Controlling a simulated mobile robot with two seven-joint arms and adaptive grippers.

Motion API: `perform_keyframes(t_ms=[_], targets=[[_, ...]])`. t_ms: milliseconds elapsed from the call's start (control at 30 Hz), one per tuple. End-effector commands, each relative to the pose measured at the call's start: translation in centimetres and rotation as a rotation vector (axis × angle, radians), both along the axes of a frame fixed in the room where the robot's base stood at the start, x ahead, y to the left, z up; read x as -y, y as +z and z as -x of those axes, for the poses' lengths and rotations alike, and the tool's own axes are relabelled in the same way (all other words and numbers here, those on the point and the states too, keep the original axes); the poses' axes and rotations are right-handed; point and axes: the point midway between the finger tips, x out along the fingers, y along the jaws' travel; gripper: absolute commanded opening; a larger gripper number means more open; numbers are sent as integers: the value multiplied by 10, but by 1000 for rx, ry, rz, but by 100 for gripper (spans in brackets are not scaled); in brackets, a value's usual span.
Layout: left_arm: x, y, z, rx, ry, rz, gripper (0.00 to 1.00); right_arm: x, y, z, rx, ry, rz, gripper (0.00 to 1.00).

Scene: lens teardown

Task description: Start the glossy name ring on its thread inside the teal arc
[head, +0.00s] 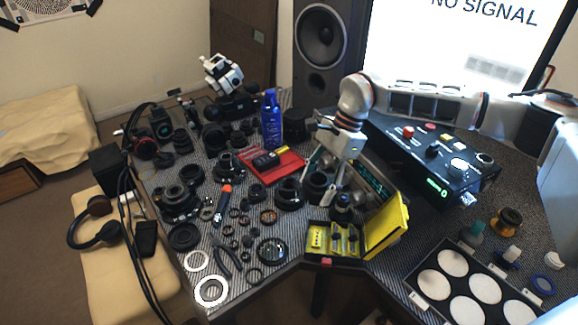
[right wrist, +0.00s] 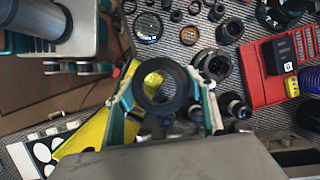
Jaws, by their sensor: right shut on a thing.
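Yellow shows through the ring's opening. In the head view the black ring (head: 318,185) shows between the fingers, partly covered by them. A black lens part (head: 288,190) stands just left of the gripper. I cannot make out a teal arc or a thread in either view. My left gripper is not in view.
An open yellow case (head: 385,228) with small parts lies in front of the gripper. A red tray (head: 285,168), a blue bottle (head: 271,120) and a black control box (head: 440,160) stand behind. Many lens parts crowd the left. A white-disc tray (head: 428,302) lies at the right.

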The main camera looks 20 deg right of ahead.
Motion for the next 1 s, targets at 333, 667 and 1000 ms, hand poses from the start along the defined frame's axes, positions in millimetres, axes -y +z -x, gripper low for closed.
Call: perform_keyframes(t_ms=[333, 667, 1000], targets=[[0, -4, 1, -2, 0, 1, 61, -10, -12, -38, 3, -586, 0, 33], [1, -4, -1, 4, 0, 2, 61, -21, -19, -71, 3, -1105, -1, 33], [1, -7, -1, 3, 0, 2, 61, -34, -23, -106, 3, -1640, -2, 33]])
